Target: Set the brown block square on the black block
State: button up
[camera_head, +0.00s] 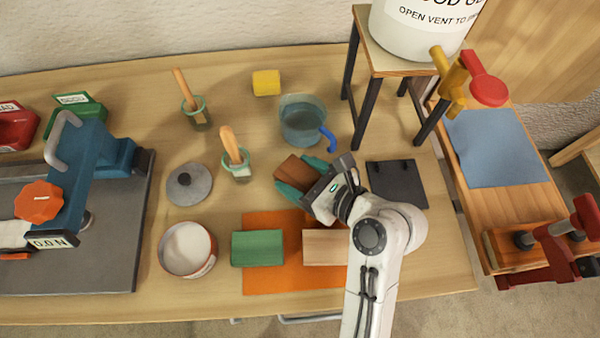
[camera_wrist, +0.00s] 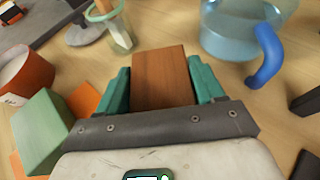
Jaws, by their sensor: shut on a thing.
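The brown block (camera_head: 293,168) is between the teal finger pads of my gripper (camera_head: 303,178), near the middle of the table. In the wrist view the brown block (camera_wrist: 162,78) sits between both pads of my gripper (camera_wrist: 163,84), its long side pointing away from the palm. I cannot tell whether it touches the tabletop. Dark edges (camera_wrist: 306,102) show at the right of the wrist view.
A water jug (camera_head: 302,122) with a blue handle stands just behind the gripper. A brush jar (camera_head: 236,166) is to the left. A green block (camera_head: 257,248) and a light wooden block (camera_head: 325,247) sit on an orange mat (camera_head: 280,282) in front. A black-legged stand (camera_head: 380,62) rises behind.

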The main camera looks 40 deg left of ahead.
jog(key=shift+f, duration=0.4)
jog(key=o, duration=1.1)
jog(key=shift+c, duration=0.2)
jog(key=shift+r, duration=0.45)
jog(key=v, duration=1)
jog(key=shift+d+r, duration=0.2)
jog(key=shift+d, duration=0.15)
jog(key=shift+d+r, duration=0.2)
jog(key=shift+d, duration=0.35)
